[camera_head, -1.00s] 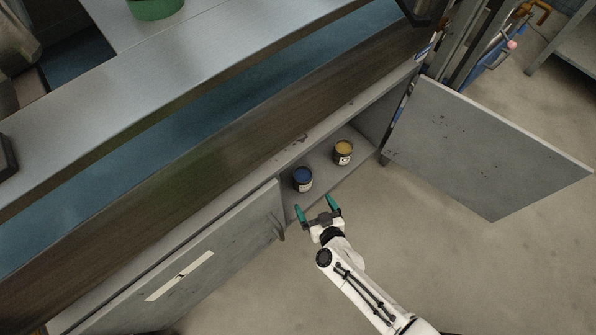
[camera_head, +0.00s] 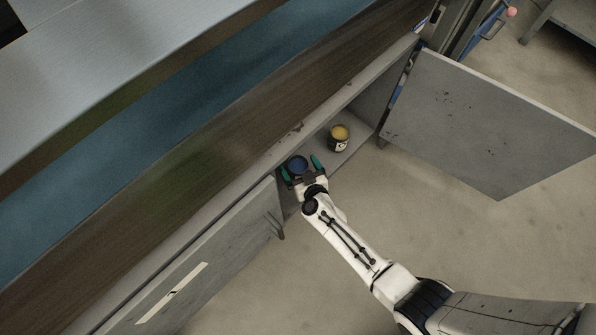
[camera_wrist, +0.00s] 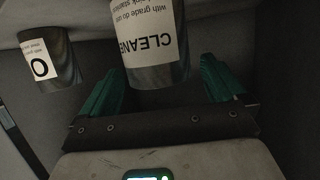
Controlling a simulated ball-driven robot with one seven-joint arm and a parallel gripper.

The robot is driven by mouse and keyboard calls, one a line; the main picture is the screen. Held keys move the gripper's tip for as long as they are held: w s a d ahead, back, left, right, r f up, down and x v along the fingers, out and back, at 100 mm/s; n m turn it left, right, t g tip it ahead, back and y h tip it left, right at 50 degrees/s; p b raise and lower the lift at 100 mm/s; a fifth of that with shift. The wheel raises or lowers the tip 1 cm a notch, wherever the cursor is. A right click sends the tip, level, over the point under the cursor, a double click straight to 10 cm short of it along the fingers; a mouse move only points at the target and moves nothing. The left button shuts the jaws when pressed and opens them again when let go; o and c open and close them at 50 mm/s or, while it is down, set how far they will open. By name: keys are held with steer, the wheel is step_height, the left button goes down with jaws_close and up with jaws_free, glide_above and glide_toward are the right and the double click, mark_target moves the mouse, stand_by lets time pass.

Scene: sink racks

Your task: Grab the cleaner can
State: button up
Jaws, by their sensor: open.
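The cleaner can is the blue-topped can (camera_head: 298,164) inside the open cabinet in the head view. In the wrist view the gripper (camera_wrist: 163,88) is open, and the can stands between and beyond the fingertips. I cannot tell whether either finger touches it.
A yellow-topped can (camera_head: 339,138) stands to the right on the cabinet shelf (camera_head: 352,148); it shows at the left in the wrist view (camera_wrist: 47,62). The right cabinet door (camera_head: 480,120) is swung open. The left door (camera_head: 190,275) is beside my arm. The floor is clear.

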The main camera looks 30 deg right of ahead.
mark_target(295, 159)
steer(key=b+x, duration=0.1)
steer(key=x, duration=0.2)
steer(key=shift+w+f+b, duration=0.15)
steer(key=shift+w+b, duration=0.1)
steer(key=shift+b, duration=0.05)
steer(key=shift+c, duration=0.5)
steer(key=c, duration=1.3)
